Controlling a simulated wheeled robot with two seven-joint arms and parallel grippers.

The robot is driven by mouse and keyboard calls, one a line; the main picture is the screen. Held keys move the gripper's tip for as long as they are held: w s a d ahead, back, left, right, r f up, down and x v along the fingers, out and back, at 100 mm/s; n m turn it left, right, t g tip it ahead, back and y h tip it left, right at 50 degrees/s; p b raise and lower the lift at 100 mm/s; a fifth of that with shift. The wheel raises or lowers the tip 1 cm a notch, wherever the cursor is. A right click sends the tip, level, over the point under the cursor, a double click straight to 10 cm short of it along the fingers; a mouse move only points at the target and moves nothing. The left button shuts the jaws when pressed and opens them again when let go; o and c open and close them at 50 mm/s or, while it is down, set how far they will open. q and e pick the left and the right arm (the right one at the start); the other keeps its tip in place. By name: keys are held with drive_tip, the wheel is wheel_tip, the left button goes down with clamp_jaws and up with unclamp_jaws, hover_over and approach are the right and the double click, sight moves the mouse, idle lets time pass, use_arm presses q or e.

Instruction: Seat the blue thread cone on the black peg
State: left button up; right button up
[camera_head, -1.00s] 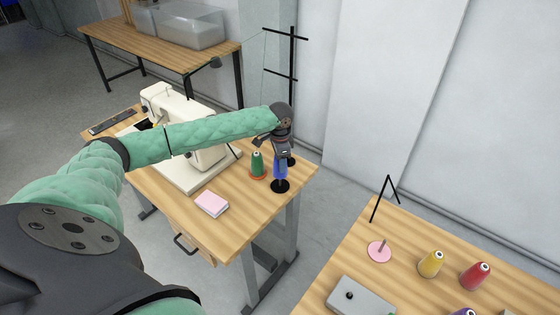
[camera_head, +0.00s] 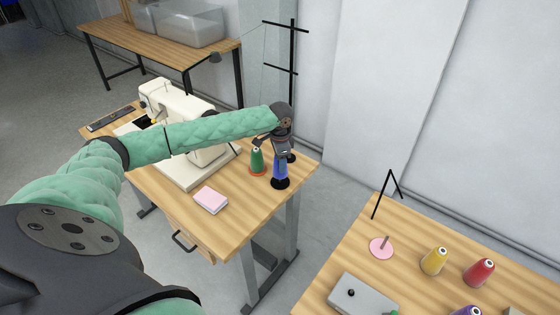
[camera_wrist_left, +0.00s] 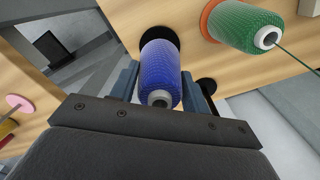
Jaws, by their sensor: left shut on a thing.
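My left gripper (camera_head: 281,153) is shut on the blue thread cone (camera_head: 280,170), with a finger on each side of it in the left wrist view (camera_wrist_left: 160,75). The cone is upright over the black round base (camera_head: 280,184) of the black peg, which also shows behind the cone in the left wrist view (camera_wrist_left: 158,33). The cone covers the peg's pin. The cone's lower end looks at or very close to the base; I cannot tell whether it touches. My right gripper is not in view.
A green cone (camera_head: 257,161) stands on an orange base just left of the blue one. A white sewing machine (camera_head: 165,100) and a pink pad (camera_head: 210,200) share this table. A thread stand (camera_head: 292,80) rises behind. Yellow (camera_head: 434,261) and red (camera_head: 478,272) cones stand on the right table.

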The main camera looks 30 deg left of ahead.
use_arm(q)
drive_tip(key=shift+f, duration=0.9)
drive_tip(key=shift+f+p, duration=0.2)
drive_tip(key=shift+p, duration=0.1)
drive_tip(key=shift+f, duration=0.45)
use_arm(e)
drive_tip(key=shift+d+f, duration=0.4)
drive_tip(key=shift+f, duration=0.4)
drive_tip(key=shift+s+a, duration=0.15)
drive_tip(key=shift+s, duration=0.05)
use_arm(q)
drive_tip(key=o, duration=1.1)
drive_tip(key=shift+o, duration=0.2)
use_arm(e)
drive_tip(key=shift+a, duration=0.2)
